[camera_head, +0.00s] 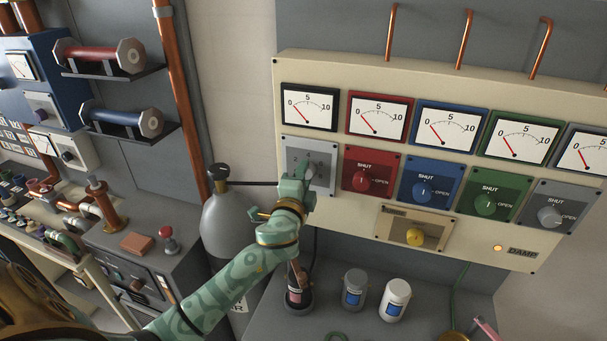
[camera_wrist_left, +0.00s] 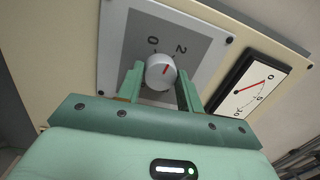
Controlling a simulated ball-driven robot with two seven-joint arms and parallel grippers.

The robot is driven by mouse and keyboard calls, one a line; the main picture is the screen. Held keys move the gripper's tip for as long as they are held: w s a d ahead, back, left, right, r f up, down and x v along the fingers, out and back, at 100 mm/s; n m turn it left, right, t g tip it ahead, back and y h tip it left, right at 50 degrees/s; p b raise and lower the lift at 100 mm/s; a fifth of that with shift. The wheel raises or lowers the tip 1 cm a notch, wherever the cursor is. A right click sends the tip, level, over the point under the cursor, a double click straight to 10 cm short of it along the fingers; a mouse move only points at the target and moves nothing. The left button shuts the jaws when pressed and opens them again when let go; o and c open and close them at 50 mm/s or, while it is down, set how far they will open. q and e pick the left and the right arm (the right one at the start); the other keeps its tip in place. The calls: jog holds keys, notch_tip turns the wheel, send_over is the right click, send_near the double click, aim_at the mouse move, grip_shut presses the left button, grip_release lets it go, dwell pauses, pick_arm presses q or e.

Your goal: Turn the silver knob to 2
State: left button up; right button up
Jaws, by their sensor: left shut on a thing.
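The silver knob (camera_wrist_left: 160,71) sits on a grey plate (camera_head: 296,155) under the leftmost, black-framed gauge. In the left wrist view the plate (camera_wrist_left: 140,30) bears the marks 0 and 2. The knob's red line points up toward the stretch between those marks. My left gripper (camera_head: 306,172) is at this plate and hides most of the knob in the head view. Its two fingers (camera_wrist_left: 160,88) stand on either side of the knob, shut on it. My right gripper is not in view.
A red knob (camera_head: 367,171), a blue knob (camera_head: 424,190), a green knob (camera_head: 484,202) and a grey SHUT/OPEN knob (camera_head: 550,216) line up to the right. A yellow knob (camera_head: 415,237) is below. A grey cylinder (camera_head: 228,225) stands by my left arm. Jars (camera_head: 396,298) stand below the panel.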

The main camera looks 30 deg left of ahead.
pick_arm(q)
jog(key=shift+m+p, duration=0.5)
jog(key=shift+m, duration=1.8)
jog(key=shift+f, duration=0.1)
jog(key=o, duration=1)
jog(key=b+v, duration=0.3)
jog(key=v, duration=1.3)
jog(key=shift+s+f, duration=0.15)
jog(key=shift+a, duration=0.1)
